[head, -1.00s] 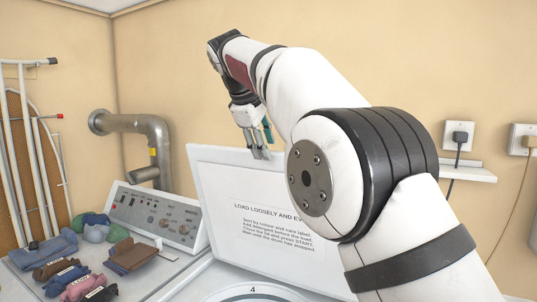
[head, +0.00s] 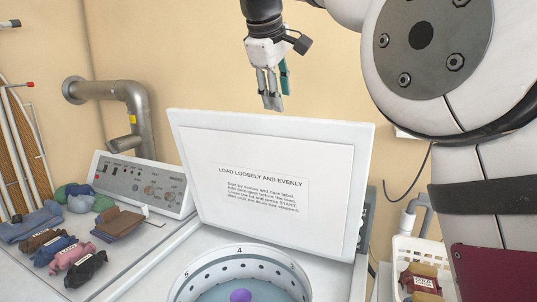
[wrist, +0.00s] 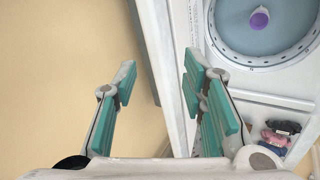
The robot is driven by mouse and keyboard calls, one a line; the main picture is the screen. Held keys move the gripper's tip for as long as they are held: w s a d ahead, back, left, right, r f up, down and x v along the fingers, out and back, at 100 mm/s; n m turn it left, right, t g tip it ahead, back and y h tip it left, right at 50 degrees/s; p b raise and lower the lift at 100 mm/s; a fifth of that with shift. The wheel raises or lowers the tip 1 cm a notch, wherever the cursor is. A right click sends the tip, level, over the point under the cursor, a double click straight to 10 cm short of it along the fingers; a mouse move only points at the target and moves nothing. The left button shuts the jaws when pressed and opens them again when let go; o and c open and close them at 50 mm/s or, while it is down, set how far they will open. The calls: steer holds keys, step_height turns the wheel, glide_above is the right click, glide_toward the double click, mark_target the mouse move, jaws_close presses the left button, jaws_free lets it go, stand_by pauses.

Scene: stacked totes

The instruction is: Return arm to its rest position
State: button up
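My gripper (head: 271,100) hangs fingers-down in the head view, just above the top edge of the raised white washer lid (head: 210,135).
The open drum (head: 200,270) holds a purple item (head: 240,296). Several folded clothes (head: 70,258) lie on the left machine top by a control panel (head: 145,185). A metal pipe (head: 130,92) is on the wall. A white basket (head: 398,255) stands at lower right.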

steer(key=s+d+f+m+y, duration=0.1)
steer(key=s+d+f+m, duration=0.15)
steer(key=s+d, duration=0.5)
steer(key=s+d+f+m, duration=0.25)
steer(key=s+d, duration=0.35)
steer(key=s, duration=0.3)
steer(key=s+d+f+m, duration=0.2)
steer(key=s+f+m, duration=0.1)
steer(key=s+f, duration=0.5)
steer(key=s+d+f+m+y, duration=0.1)
steer(key=s+d+f+m, duration=0.1)
steer(key=s+f, duration=0.6)
steer(key=s+m, duration=0.1)
steer(key=s, duration=0.2)
steer(key=shift+f+g, duration=0.15)
steer(key=shift+g, duration=0.25)
